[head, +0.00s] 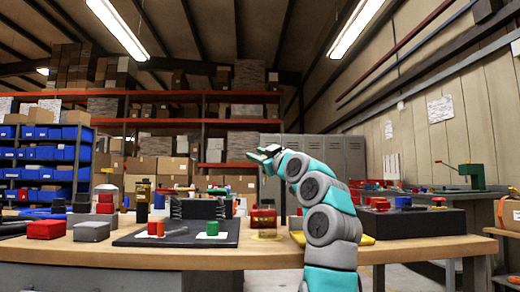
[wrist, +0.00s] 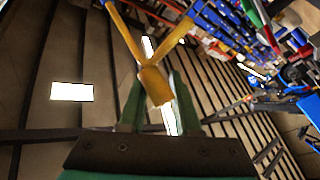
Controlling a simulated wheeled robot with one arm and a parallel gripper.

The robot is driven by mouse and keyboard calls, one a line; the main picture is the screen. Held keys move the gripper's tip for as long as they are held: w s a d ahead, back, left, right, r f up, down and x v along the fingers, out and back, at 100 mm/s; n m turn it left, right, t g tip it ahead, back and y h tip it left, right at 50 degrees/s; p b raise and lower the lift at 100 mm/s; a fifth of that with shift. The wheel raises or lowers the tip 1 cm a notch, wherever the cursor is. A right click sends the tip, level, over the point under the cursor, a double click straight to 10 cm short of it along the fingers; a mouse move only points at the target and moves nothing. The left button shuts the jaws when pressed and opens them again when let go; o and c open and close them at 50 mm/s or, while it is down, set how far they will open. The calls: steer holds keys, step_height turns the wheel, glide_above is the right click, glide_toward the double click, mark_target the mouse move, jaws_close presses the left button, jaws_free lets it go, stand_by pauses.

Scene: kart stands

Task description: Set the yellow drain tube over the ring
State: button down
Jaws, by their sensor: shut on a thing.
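My gripper (head: 266,155) is raised above the workbench in the head view, pointing away to the left. In the wrist view my gripper (wrist: 153,105) has its two green fingers closed on the yellow drain tube (wrist: 154,85). The tube has a short round body between the fingers and two arms that spread in a Y beyond them. In the head view the tube cannot be made out. I cannot pick out the ring for certain; a low tan round piece (head: 267,235) lies on the bench below my arm.
The wooden workbench (head: 200,259) carries a black mat (head: 165,238) with a red cylinder (head: 156,228) and a green cylinder (head: 212,228). A red box (head: 46,229) and a grey box (head: 91,232) stand left. A red-lidded jar (head: 263,217) stands behind the tan piece. A yellow flat piece (head: 367,240) shows beside my arm.

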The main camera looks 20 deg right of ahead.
steer(key=shift+d+f, duration=0.1)
steer(key=shift+d, duration=0.15)
steer(key=c, duration=0.7)
jaws_free()
steer(key=b+v, duration=0.1)
steer(key=v, duration=0.6)
steer(key=shift+s+f+b, duration=0.15)
steer(key=shift+s+b, duration=0.15)
steer(key=shift+b, duration=0.05)
